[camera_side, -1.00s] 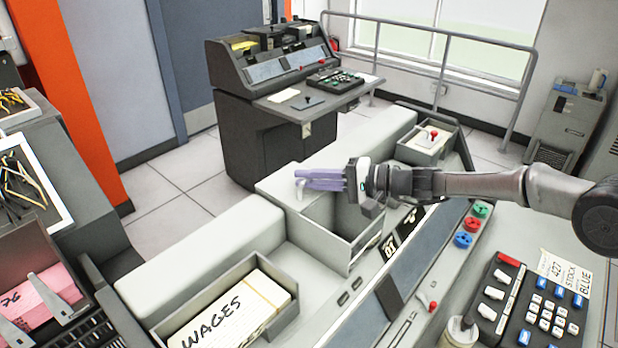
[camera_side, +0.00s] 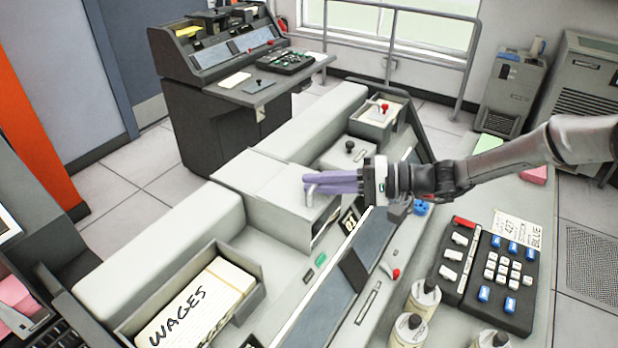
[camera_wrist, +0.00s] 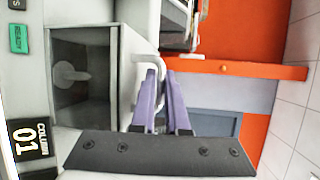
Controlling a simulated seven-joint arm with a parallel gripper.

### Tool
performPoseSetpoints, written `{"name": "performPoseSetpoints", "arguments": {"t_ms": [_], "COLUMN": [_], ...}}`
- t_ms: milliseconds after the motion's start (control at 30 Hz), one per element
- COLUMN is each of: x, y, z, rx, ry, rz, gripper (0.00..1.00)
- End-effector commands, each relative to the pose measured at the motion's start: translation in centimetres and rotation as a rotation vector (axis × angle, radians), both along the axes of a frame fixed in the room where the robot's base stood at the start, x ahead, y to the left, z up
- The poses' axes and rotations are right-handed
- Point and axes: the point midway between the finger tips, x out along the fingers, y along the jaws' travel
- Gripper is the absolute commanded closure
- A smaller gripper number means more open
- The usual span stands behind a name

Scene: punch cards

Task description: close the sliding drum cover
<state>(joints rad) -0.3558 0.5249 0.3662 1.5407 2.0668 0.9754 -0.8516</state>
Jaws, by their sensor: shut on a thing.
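The sliding drum cover (camera_side: 265,187) is a light grey box-like hood on the machine. It lies over the bay in the side view, and its front shows a dark window. Its bent grey handle (camera_side: 310,194) stands on top at the right edge. My gripper (camera_side: 318,184) has purple fingers shut on the handle. In the wrist view the fingers (camera_wrist: 160,78) meet at the handle (camera_wrist: 148,58). A grey recess (camera_wrist: 85,95) with a pale rounded part inside shows beside the cover in the wrist view.
A green READY lamp (camera_wrist: 18,39) is lit near the COLUMN 01 display (camera_wrist: 30,137). The WAGES card tray (camera_side: 258,296) is at front left. A lever box (camera_side: 345,155) stands right behind the cover.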

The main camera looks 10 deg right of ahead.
Motion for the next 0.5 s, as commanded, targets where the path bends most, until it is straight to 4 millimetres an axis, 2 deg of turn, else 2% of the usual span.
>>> {"name": "performPoseSetpoints", "arguments": {"t_ms": [200, 233, 267, 500], "x": [-0.02, -0.03, -0.02, -0.05], "y": [-0.26, -0.26, -0.26, -0.13], "z": [-0.15, -0.16, -0.15, -0.11], "rx": [-0.002, -0.002, -0.002, -0.001], "ry": [0.004, 0.004, 0.004, 0.003], "rz": [-0.001, 0.0, -0.001, 0.001], "gripper": [1.0, 0.82, 0.77, 0.75]}}
